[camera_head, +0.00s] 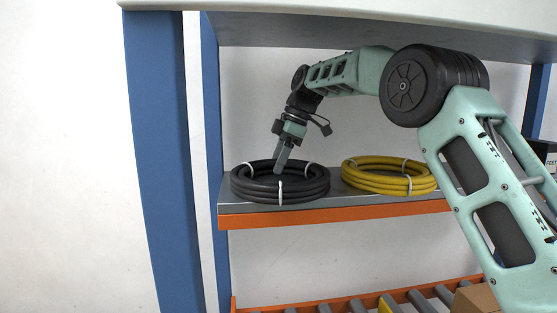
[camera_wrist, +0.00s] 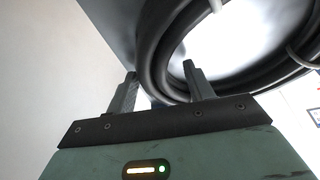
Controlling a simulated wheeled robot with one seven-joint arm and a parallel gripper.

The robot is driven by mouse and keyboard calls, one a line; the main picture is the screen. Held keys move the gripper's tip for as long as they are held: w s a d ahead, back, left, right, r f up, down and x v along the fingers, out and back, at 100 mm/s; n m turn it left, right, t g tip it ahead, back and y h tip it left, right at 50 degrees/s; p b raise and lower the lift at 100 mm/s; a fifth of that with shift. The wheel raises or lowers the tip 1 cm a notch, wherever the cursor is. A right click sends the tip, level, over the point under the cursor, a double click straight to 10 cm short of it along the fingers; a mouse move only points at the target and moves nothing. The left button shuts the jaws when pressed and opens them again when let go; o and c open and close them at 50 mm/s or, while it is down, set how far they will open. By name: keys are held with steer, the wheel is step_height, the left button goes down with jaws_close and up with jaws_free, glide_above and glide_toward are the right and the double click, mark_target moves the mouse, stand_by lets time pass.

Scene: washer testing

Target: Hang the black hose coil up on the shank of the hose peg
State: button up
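The black hose coil (camera_head: 312,186) lies flat on the left part of the shelf, bound with pale ties. My gripper (camera_head: 280,170) reaches down from above at the coil, with a finger in front of its ring opening. In the wrist view my gripper (camera_wrist: 160,82) has its two fingers spread apart. The black hose coil (camera_wrist: 152,45) shows beyond and between them, with the left finger by its outer side and the right finger by its inner side. A pale gap shows near the left finger; I cannot tell whether either finger touches the hose. The hose peg is in neither view.
A yellow hose coil (camera_head: 371,184) lies on the same shelf (camera_head: 335,207) to the right. A blue post (camera_head: 165,150) stands at the left, and an upper shelf (camera_head: 340,18) overhangs the arm. Rollers (camera_head: 357,305) and a cardboard box (camera_head: 474,299) are below.

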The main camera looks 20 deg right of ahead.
stand_by(0.3)
steer(key=shift+f+b, duration=0.3)
steer(key=shift+b, duration=0.2)
steer(key=v, duration=0.5)
steer(key=shift+r+p, duration=0.3)
steer(key=d, duration=0.4)
steer(key=s+d+b, duration=0.1)
steer(key=d, duration=0.2)
steer(key=s+d+b, duration=0.1)
steer(key=d, duration=0.3)
steer(key=shift+s+d+f, duration=0.1)
steer(key=shift+s+d, duration=0.1)
steer(key=shift+d, duration=0.15)
